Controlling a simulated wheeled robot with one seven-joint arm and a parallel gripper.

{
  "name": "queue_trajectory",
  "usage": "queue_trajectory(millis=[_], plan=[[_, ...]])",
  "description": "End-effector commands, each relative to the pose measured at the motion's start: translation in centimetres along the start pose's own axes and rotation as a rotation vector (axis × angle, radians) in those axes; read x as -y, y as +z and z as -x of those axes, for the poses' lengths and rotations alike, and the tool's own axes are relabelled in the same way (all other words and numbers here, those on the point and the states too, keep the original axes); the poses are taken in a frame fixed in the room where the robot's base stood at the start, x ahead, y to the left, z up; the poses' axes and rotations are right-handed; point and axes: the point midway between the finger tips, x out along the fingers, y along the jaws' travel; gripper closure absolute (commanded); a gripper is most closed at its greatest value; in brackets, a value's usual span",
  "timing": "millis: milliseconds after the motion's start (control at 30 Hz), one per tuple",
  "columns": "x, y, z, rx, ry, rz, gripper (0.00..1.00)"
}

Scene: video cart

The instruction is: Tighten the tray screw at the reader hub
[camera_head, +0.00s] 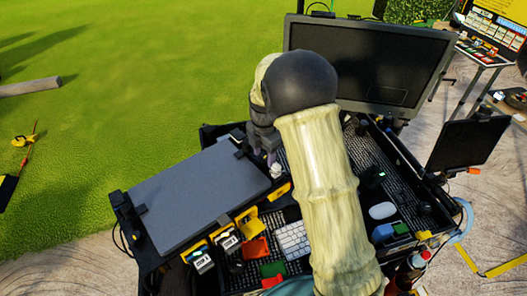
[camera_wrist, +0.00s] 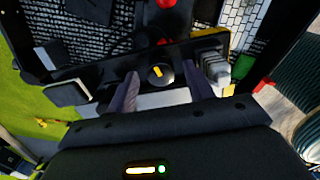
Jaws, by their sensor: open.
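In the wrist view a round black knob with a yellow pointer line (camera_wrist: 161,75), which looks like the tray screw, sits at the front edge of a dark bar, perhaps the reader hub (camera_wrist: 110,68). My gripper (camera_wrist: 162,83) is open, with one dark finger on each side of the knob. Gaps show between the fingers and the knob; whether the fingers are level with it is unclear. In the head view my gripper (camera_head: 265,143) is beside the right end of a grey slab, partly hidden by my arm. I cannot make out the knob there.
The grey slab (camera_head: 200,195) lies on the cart's left. A large monitor (camera_head: 365,65) stands behind my arm. A keyboard (camera_head: 292,240), a mouse (camera_head: 382,211) and several coloured blocks crowd the cart. A pale block (camera_wrist: 216,70) sits close to my right finger. Grass lies beyond.

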Motion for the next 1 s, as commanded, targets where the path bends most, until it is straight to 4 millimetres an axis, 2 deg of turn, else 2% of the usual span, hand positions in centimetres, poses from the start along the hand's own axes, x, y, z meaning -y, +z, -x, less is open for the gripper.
queue_trajectory(millis=[333, 367, 567, 600, 1000], plan=[[0.02, 0.0, -0.62, 0.001, 0.0, 0.001, 0.48], [0.02, 0.0, -0.61, 0.001, 0.0, 0.001, 0.52], [0.01, 0.0, -0.59, 0.0, 0.0, 0.0, 0.91], [0.01, 0.0, -0.59, 0.0, 0.0, 0.0, 0.93], [-0.01, 0.02, -0.62, 0.0, 0.002, -0.053, 0.93]])
